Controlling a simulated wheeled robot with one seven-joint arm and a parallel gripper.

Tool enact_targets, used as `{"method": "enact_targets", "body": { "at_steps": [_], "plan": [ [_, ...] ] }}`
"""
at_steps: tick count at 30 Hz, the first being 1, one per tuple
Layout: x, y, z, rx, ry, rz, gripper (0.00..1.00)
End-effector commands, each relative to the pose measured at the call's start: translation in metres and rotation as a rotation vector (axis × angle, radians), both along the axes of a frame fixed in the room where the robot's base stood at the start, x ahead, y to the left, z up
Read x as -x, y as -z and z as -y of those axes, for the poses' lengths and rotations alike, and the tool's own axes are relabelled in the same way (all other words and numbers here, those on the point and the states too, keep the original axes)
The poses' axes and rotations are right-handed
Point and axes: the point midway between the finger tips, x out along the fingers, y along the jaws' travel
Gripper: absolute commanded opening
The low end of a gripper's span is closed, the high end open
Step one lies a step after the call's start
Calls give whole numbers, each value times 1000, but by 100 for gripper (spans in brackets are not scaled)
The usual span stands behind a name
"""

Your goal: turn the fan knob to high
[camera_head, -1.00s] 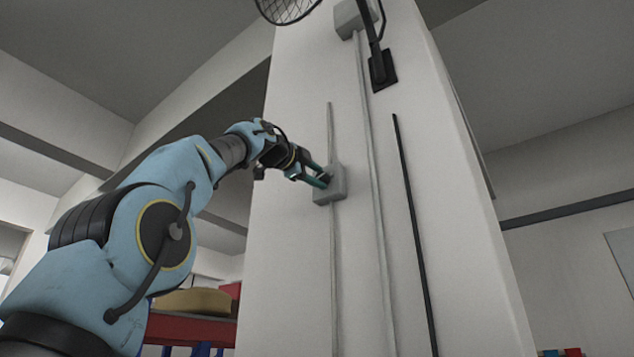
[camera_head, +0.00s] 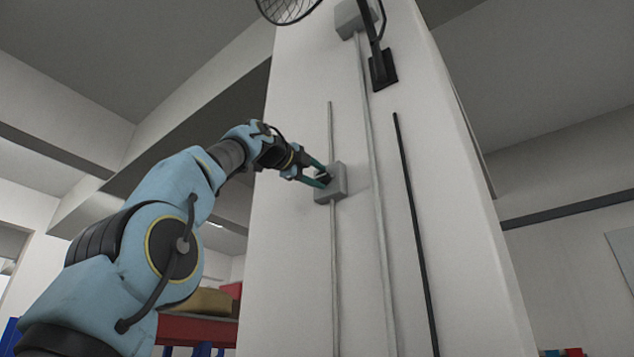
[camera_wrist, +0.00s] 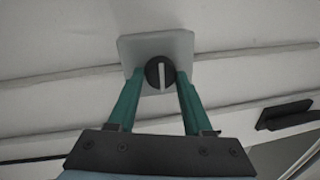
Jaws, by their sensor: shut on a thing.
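The fan knob (camera_wrist: 154,74) is a round black dial with a pale pointer bar, on a light grey box (camera_head: 341,182) fixed to the white column. In the wrist view the box (camera_wrist: 129,48) lies behind the knob, and the pointer runs nearly straight up and down. My gripper (camera_wrist: 158,77) is shut on the knob, with one green finger on each side of it. In the head view my gripper (camera_head: 324,176) reaches the box from the left, and the knob is mostly hidden between the fingers. Any setting marks are too small to tell.
The column (camera_head: 290,260) carries thin vertical conduits and a black strip (camera_head: 411,220). A caged fan (camera_head: 287,8) and its black wall bracket (camera_head: 383,72) are above the box. A red-topped shelf (camera_head: 200,328) stands behind my arm. The space right of the box is clear.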

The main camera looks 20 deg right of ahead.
Motion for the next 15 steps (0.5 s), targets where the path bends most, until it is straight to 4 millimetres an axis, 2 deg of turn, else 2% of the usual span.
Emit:
{"method": "enact_targets", "body": {
  "at_steps": [2, 3, 11, 15],
  "plan": [
    [0, 0, 0, -1, 1, 1, 0],
    [0, 0, 0, -1, 1, 1, 51],
    [0, 0, 0, 0, 0, 0, 80],
    [0, 0, 0, 0, 0, 0, 80]
  ]
}}
